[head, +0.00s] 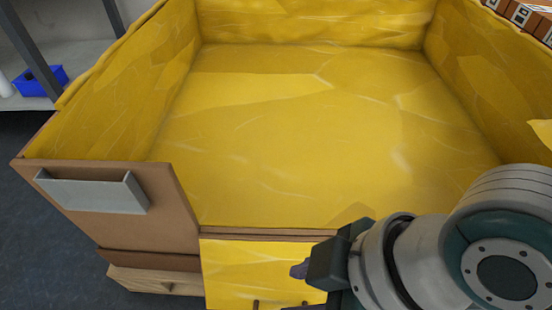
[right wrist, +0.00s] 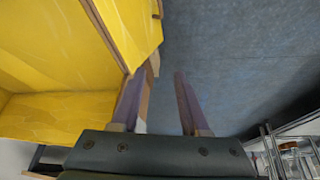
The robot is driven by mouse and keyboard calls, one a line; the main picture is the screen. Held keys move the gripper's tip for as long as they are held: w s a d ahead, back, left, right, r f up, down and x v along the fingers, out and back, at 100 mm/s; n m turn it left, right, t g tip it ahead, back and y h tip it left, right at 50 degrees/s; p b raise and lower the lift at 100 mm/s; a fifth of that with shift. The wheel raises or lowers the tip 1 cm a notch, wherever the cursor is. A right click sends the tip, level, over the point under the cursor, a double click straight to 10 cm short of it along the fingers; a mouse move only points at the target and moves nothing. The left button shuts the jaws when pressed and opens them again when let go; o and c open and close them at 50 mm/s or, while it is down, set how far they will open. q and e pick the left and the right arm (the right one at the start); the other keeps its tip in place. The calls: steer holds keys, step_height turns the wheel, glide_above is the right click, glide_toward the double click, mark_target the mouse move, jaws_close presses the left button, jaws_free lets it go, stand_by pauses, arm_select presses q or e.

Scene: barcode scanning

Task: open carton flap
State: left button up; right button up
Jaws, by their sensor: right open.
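A large brown carton lined in yellow (head: 300,140) fills the head view, open at the top and empty in the part that shows. At its front, a yellow-faced flap (head: 245,270) hangs outward below the front rim; its lower end is cut off by the picture. In the right wrist view the yellow flap (right wrist: 135,30) is at upper left. My right gripper (head: 299,270) is in front of the flap at its right part. In the wrist view its fingers (right wrist: 158,78) are apart with nothing clearly held; the left finger is close to the flap's edge, contact unclear. My left gripper is not visible.
A grey label holder (head: 92,192) sits on the carton's front left panel. Shelving with a blue bin (head: 42,80) stands at far left. Boxes with printed codes (head: 525,14) show at top right. Dark floor (right wrist: 235,60) lies clear beside my right gripper.

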steer(key=a+f+n+b, duration=0.1)
steer(key=f+b, duration=0.5)
steer(key=f, duration=0.2)
steer(key=w+a+f+n+b, duration=0.1)
steer(key=f+b, duration=0.5)
steer(key=f, duration=0.2)
steer(key=w+a+f+n+b, duration=0.1)
steer(key=f+b, duration=0.5)
steer(key=f, duration=0.3)
steer(key=shift+w+a+f+g+b, duration=0.1)
steer(key=shift+w+a+g+b, duration=0.1)
steer(key=shift+g+b, duration=0.15)
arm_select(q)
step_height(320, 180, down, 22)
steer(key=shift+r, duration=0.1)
arm_select(e)
jaws_close()
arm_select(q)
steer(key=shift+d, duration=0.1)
arm_select(e)
steer(key=shift+d, duration=0.1)
